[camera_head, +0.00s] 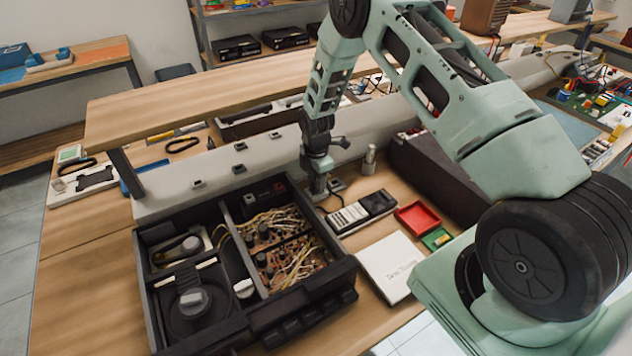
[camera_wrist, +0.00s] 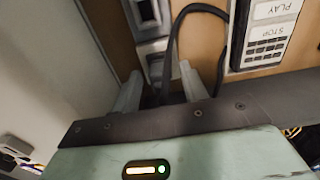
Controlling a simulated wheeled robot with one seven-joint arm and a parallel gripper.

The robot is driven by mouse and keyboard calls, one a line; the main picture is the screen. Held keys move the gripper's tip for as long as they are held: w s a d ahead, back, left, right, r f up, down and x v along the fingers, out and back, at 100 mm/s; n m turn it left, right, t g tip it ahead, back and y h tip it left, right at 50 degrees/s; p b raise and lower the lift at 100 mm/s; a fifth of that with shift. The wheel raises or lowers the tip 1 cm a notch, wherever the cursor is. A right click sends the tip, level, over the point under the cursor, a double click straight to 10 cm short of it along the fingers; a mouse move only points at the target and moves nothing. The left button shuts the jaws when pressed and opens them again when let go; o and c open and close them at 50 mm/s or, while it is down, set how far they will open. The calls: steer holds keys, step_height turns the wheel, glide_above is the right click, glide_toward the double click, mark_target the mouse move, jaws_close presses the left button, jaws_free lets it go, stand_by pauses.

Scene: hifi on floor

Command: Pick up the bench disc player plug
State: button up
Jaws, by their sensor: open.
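The bench disc player is the open black case (camera_head: 150,300) with bare circuit boards and wires, on the bench in the head view. My gripper (camera_head: 318,188) points down behind it, by the grey socket strip. In the wrist view my gripper (camera_wrist: 160,85) is open, its two pale fingers apart. A dark cable (camera_wrist: 172,50) runs from between the fingers, loops up and comes down on the right. In the head view the plug is not distinguishable.
A black and white remote-like device (camera_head: 362,212) with STOP and PLAY labels lies close right of my gripper. A red tray (camera_head: 418,217), a white booklet (camera_head: 390,265) and a long dark case (camera_head: 440,172) are further right. The grey socket strip (camera_head: 215,180) borders the work area behind.

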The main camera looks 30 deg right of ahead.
jaws_close()
steer(key=shift+r, duration=0.1)
